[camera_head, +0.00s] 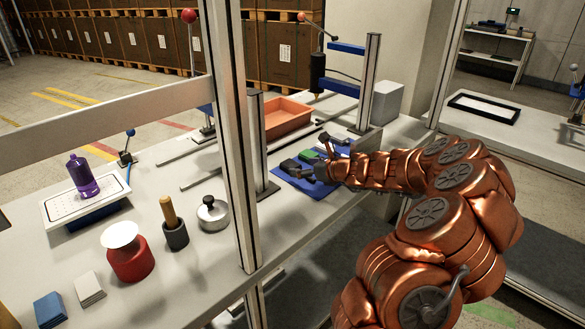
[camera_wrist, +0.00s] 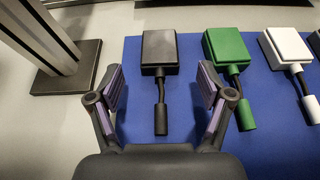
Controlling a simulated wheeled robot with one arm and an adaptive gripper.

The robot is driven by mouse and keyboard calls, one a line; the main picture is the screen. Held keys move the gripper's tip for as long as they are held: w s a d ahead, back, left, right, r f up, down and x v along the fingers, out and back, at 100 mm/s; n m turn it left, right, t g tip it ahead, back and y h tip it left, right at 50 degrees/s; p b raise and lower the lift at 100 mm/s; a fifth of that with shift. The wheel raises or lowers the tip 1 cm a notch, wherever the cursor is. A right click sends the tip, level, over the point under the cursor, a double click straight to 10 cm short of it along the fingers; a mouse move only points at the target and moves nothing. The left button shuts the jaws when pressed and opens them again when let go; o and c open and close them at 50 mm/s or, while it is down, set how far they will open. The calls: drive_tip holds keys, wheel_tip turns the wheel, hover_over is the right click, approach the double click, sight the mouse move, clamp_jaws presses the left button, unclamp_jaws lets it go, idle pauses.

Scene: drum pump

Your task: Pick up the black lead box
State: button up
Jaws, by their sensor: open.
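The black lead box (camera_wrist: 159,50) lies on a blue mat (camera_wrist: 270,140) in the wrist view. Its short cable and black plug (camera_wrist: 161,120) point toward my gripper. My gripper (camera_wrist: 160,80) is open, with the cable and plug between its fingers and nothing clasped. The box body lies just ahead of the fingertips. In the head view my gripper (camera_head: 310,160) is over the blue mat (camera_head: 305,188); the black box is hard to make out there.
A green lead box (camera_wrist: 228,46) and a white one (camera_wrist: 287,45) lie to the right, the green close to the right finger. A dark post base (camera_wrist: 68,68) stands left of the mat. An orange tray (camera_head: 283,117) sits behind.

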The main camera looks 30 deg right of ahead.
sight(296, 166)
drive_tip(key=shift+x, duration=1.9)
drive_tip(key=shift+s, duration=0.1)
drive_tip(key=c, duration=1.3)
drive_tip(key=shift+o, duration=0.2)
